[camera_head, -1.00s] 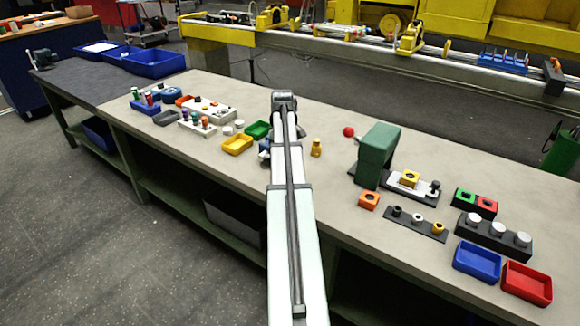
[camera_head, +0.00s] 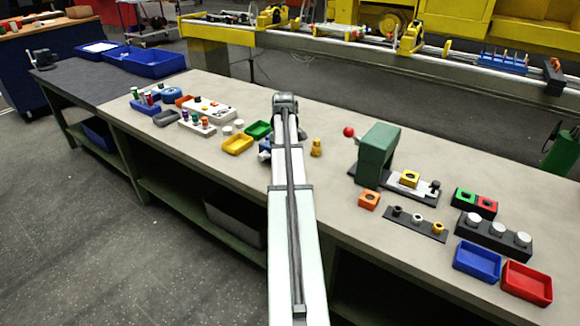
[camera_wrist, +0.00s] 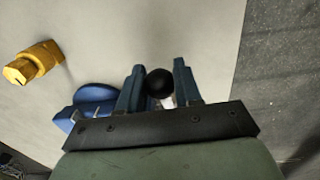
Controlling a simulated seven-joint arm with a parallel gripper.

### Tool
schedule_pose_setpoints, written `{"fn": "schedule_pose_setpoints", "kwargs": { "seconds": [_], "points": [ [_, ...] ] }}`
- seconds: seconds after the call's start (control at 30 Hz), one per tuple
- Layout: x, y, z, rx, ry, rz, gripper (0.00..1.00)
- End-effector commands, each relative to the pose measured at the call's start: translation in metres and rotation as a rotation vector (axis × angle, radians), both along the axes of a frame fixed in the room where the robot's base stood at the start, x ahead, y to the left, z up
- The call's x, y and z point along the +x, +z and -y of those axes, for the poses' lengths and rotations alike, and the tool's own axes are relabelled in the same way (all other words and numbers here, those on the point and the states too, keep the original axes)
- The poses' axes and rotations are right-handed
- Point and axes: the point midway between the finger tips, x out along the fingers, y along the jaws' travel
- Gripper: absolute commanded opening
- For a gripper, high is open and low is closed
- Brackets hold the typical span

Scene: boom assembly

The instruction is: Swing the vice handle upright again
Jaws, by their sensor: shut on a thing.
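The vice is blue and mostly hidden behind my arm in the head view, where a small part of it (camera_head: 265,146) shows at the arm's left edge. In the wrist view the blue vice body (camera_wrist: 95,95) lies left of my fingers. The vice handle's black ball knob (camera_wrist: 158,82) sits between the two blue-grey fingers of my gripper (camera_wrist: 159,68). My gripper is shut on the handle; a short pale piece of it shows below the knob. The rest of the handle is hidden by the gripper, so its exact tilt cannot be told.
A yellow part (camera_head: 316,148) stands right of my arm; it also shows in the wrist view (camera_wrist: 33,62). A green press (camera_head: 376,152) with a red ball knob (camera_head: 349,132) is farther right. The bench edge is close.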

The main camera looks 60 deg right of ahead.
Motion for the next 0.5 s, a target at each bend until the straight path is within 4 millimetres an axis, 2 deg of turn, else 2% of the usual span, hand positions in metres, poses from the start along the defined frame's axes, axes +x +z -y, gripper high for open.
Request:
{"fn": "schedule_pose_setpoints", "kwargs": {
  "seconds": [0.5],
  "points": [
    [0.014, 0.02, 0.0, 0.0, 0.002, 0.003, 0.18]
  ]
}}
